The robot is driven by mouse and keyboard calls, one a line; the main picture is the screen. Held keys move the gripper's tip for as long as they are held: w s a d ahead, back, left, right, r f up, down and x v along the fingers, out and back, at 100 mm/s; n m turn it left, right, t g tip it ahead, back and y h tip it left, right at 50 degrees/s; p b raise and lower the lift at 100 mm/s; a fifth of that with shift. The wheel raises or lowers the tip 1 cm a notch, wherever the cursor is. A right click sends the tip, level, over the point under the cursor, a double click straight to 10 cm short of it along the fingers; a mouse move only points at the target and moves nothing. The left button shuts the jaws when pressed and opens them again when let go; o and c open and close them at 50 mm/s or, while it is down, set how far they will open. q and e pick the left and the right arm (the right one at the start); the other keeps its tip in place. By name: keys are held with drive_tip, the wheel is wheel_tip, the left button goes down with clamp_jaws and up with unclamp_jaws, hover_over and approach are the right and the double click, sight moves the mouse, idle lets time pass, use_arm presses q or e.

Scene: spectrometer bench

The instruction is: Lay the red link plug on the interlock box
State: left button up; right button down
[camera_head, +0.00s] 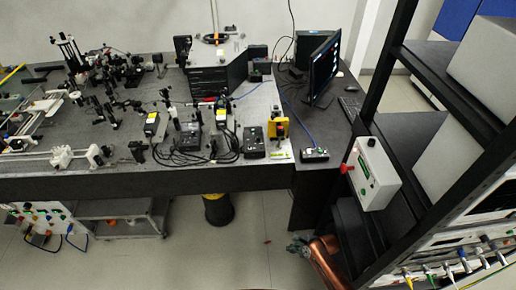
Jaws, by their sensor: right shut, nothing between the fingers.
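A small red piece (267,241), which looks like the red link plug, lies on the pale floor in front of the bench. It is too small to make out its shape. A white box (378,176) with a green display and red parts on it, which looks like the interlock box, is at the rack's left side, right of the bench. My right gripper (293,247) is low at the bottom centre, a little right of the red piece and apart from it. It is shut and empty. My left gripper is out of view.
The dark bench (240,178) carries optics, black boxes, cables, a yellow-and-red switch (278,126) and a monitor (323,68). A black rack (400,60) stands at the right. A black-and-yellow bin (218,209) and a grey cart (120,210) are under the bench. Floor at bottom centre is mostly clear.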

drive_tip(key=w+a+r+n+g+b, duration=0.2)
drive_tip(key=w+a+r+n+b, duration=0.1)
drive_tip(key=a+r+n+b, duration=0.25)
drive_tip(key=w+a+r+n+g+b, duration=0.3)
drive_tip(key=w+a+r+b, duration=0.15)
drive_tip(key=a+r, duration=0.3)
use_arm(q)
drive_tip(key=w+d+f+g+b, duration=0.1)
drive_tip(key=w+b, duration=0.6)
drive_tip(key=b, duration=0.7)
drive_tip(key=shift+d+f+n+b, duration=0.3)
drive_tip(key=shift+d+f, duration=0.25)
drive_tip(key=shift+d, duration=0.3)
use_arm(e)
drive_tip(key=s+d+r+n+g+h, duration=0.2)
drive_tip(key=s+d+r+n+h, duration=0.2)
drive_tip(key=s+n, duration=0.4)
drive_tip(key=shift+s+d+n+g, duration=0.2)
drive_tip(key=shift+s+n+g, duration=0.2)
drive_tip(key=shift+n, duration=0.95)
drive_tip(key=shift+a+f, duration=0.1)
